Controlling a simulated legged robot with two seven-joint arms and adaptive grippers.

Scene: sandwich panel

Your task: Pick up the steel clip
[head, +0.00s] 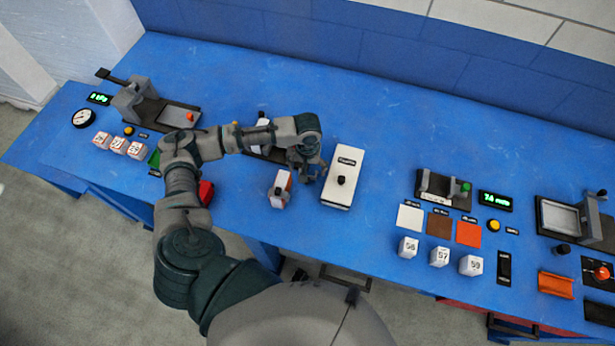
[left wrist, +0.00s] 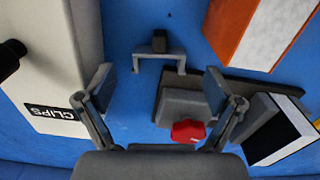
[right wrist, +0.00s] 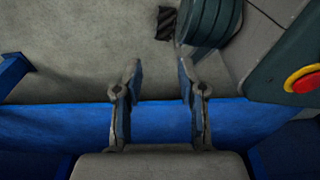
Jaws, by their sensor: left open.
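The steel clip (left wrist: 160,60), a small grey bracket with a dark block on top, lies on the blue table in the left wrist view. It is just beyond my left gripper (left wrist: 160,88), roughly centred between the open, empty fingertips, and I see no contact. In the head view my left gripper (head: 306,172) hangs over the table beside the white box (head: 343,182), and the clip is hard to make out there. The box is labelled CLIPS in the left wrist view (left wrist: 45,75). My right gripper (right wrist: 159,78) is open and empty, over the floor and a blue edge.
Close to the clip are an orange-and-white block (left wrist: 262,35) and a dark-based fixture with a red knob (left wrist: 187,131). In the head view the orange-and-white block (head: 281,188) stands left of the box. The table right of the box is clear up to the coloured squares (head: 439,225).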

